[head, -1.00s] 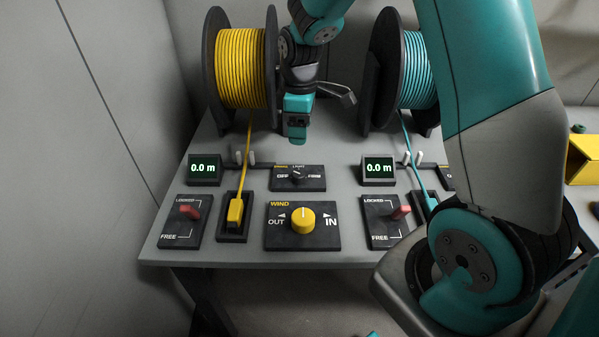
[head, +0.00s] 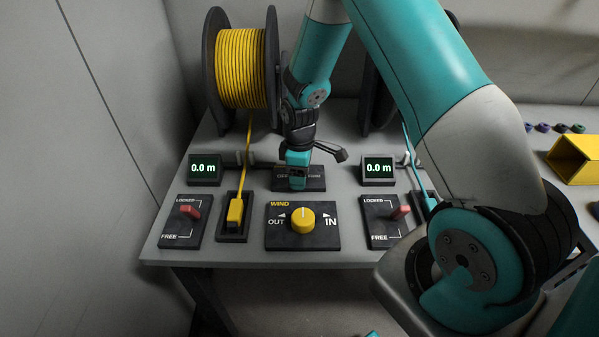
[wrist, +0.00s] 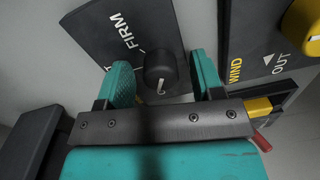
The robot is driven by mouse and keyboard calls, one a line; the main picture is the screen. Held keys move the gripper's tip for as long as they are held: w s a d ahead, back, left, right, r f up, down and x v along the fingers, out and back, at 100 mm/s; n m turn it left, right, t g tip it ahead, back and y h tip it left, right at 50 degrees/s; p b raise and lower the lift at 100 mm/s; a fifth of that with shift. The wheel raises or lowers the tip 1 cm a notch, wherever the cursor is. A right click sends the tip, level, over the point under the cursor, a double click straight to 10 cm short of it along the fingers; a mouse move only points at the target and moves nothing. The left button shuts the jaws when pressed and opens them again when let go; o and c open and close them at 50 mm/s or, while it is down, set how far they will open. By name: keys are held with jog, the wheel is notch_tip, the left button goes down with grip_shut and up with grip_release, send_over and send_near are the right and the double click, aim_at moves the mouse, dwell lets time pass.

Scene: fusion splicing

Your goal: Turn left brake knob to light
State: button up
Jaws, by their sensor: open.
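The left brake panel (head: 316,184) is a dark plate behind the yellow knob's panel, and my gripper hides much of it in the head view. The black brake knob (wrist: 160,70) shows in the wrist view. Its white mark is on the side away from the FIRM label; only the last letter of another label shows. My gripper (head: 297,186) is over this panel and points down. In the wrist view my gripper (wrist: 164,84) is open, with one teal finger on each side of the knob and visible gaps. Contact is not seen.
The yellow WIND knob (head: 303,220) stands just in front. Red levers (head: 190,211) (head: 400,212) and 0.0 m displays (head: 204,169) (head: 378,170) flank the middle. A yellow cable (head: 246,170) runs down from its reel (head: 241,68). My arm hides most of the teal reel.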

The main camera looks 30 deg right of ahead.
jog(key=c, duration=0.9)
jog(key=shift+m, duration=0.4)
jog(key=m, duration=0.5)
jog(key=shift+r+m, duration=0.1)
jog(key=shift+m, duration=0.2)
jog(key=m, duration=0.5)
jog(key=shift+a+p, duration=0.1)
jog(key=shift+p, duration=0.3)
jog(key=shift+m, duration=0.3)
jog(key=o, duration=0.9)
